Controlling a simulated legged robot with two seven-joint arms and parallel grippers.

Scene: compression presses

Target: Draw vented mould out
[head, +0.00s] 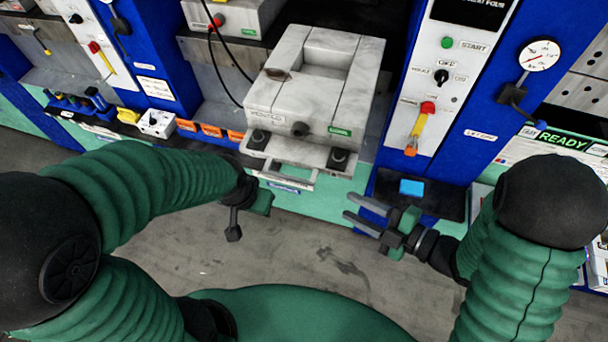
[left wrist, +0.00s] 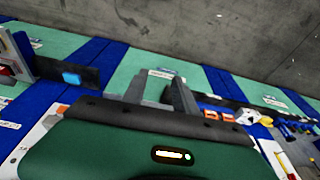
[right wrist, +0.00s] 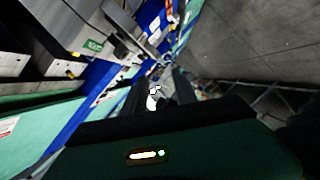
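The vented mould (head: 345,85) is a pale grey metal block with a recess in its top, a lettered plate and a green label on its front. It sits in the middle press, its front facing me. A pale bar handle (head: 288,177) sticks out low at its front. My left gripper (head: 250,207) is just left of and below the handle, apart from it; its two fingers stand apart in the left wrist view (left wrist: 158,92). My right gripper (head: 360,212) is right of the handle, fingers pointing left, apart and empty. Its fingers also show apart in the right wrist view (right wrist: 158,90).
A blue block (head: 411,187) lies on a dark shelf at right. A control panel with a red-and-yellow lever (head: 416,128) and a pressure gauge (head: 540,55) stand right of the mould. Grey floor in front is clear.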

